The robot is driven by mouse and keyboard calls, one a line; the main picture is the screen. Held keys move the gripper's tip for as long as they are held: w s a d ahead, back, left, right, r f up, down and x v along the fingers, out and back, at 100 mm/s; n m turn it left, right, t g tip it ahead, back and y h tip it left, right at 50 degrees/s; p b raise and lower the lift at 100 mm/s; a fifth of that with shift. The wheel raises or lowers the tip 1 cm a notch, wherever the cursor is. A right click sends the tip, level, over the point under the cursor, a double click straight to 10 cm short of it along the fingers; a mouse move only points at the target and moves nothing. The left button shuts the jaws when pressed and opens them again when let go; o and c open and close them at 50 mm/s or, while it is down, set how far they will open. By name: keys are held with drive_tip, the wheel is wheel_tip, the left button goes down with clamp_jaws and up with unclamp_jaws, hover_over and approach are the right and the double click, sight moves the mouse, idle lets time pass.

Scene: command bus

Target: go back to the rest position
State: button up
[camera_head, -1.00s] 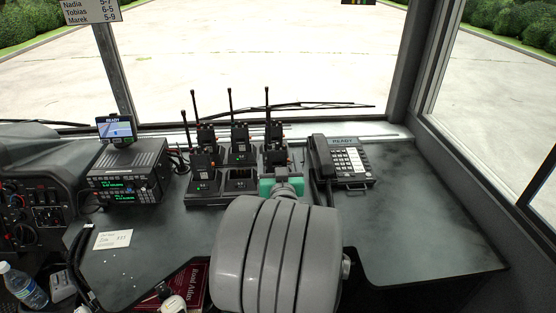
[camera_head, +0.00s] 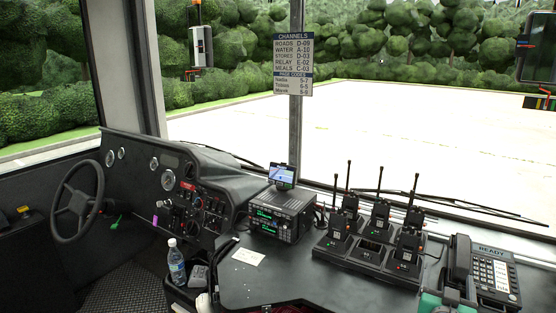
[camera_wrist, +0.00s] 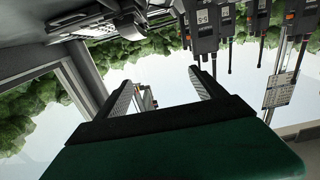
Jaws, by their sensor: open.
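My gripper shows in the wrist view (camera_wrist: 160,88) with its two dark fingers spread apart and nothing between them. The green part of my gripper shows at the bottom right edge of the head view (camera_head: 436,303), in front of the desk phone (camera_head: 488,276); the fingers cannot be made out there. The wrist view looks upside down: several handheld radios (camera_wrist: 203,32) hang from its top edge, beyond the fingers. In the head view the radios stand upright in a black charger (camera_head: 345,256) on the desk, with one front slot empty.
The radio set (camera_head: 282,215) with a small screen stands left of the charger. A paper note (camera_head: 248,257) lies on the dark desk (camera_head: 275,285).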

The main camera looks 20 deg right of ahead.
drive_tip(key=w+a+n+g+y+p, duration=0.1)
drive_tip(key=w+a+n+y+p, duration=0.3)
drive_tip(key=a, duration=0.8)
drive_tip(key=w+a+n+y+p, duration=0.1)
drive_tip(key=w+a+n+y, duration=0.2)
drive_tip(key=w+a+y, duration=0.65)
drive_tip(key=s+a+r+n+g+p, duration=0.1)
drive_tip(key=s+a+g+p, duration=0.1)
drive_tip(key=s+a, duration=0.6)
drive_tip(key=s+a+r+n+g+p, duration=0.1)
drive_tip(key=s+a+n+g+p, duration=0.1)
drive_tip(key=s+a+g, duration=0.3)
drive_tip(key=s+a, duration=0.3)
drive_tip(key=a, duration=0.4)
drive_tip(key=shift+a+r+g, duration=0.25)
drive_tip(key=shift+a+g, duration=0.05)
